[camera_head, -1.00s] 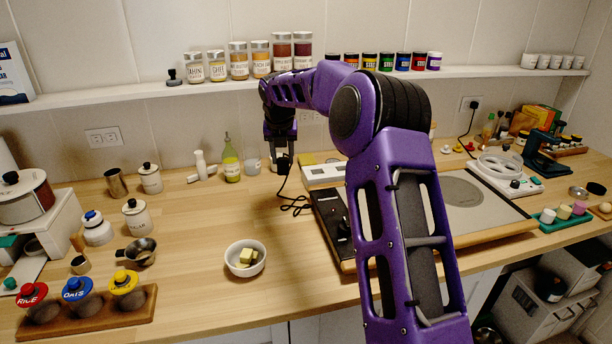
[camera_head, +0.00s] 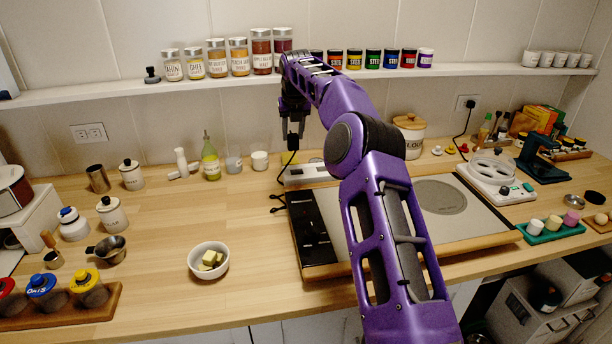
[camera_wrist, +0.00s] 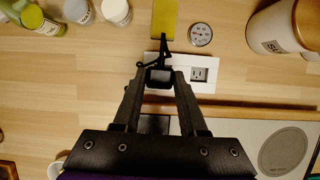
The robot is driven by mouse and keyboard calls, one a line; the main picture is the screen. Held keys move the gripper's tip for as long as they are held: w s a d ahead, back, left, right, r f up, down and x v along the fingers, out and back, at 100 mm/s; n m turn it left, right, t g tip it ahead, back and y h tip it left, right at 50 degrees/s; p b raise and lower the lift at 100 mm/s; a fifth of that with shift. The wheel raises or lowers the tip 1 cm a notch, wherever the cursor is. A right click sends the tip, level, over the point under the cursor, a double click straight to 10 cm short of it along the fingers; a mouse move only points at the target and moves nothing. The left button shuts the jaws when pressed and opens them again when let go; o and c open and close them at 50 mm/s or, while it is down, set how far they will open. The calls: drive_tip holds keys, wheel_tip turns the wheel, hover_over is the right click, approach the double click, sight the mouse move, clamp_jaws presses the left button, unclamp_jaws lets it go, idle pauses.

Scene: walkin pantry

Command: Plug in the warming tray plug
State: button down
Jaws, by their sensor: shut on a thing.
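My gripper (camera_head: 292,132) is shut on the black plug (camera_head: 292,143), held above the counter's back part. The plug also shows between my fingertips in the wrist view (camera_wrist: 160,75). A white outlet box (camera_head: 305,174) lies behind the tray. In the wrist view a socket on this box (camera_wrist: 203,73) shows just right of the plug; the plug and my fingers hide part of the box. The plug appears apart from the socket.
Spice jars stand on the shelf (camera_head: 130,93) above. A yellow item (camera_wrist: 164,18) and a round dial (camera_wrist: 200,34) lie behind the box.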

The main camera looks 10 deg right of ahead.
drive_tip(key=shift+w+d, duration=0.15)
drive_tip(key=shift+d, duration=0.3)
drive_tip(key=shift+d+f, duration=0.1)
drive_tip(key=shift+f, duration=0.3)
wheel_tip(320, 180, down, 9)
drive_tip(key=shift+f, duration=0.1)
drive_tip(key=shift+c, duration=2.3)
unclamp_jaws()
drive_tip(key=shift+f, duration=0.15)
drive_tip(key=shift+r, duration=0.55)
drive_tip(key=v, duration=1.1)
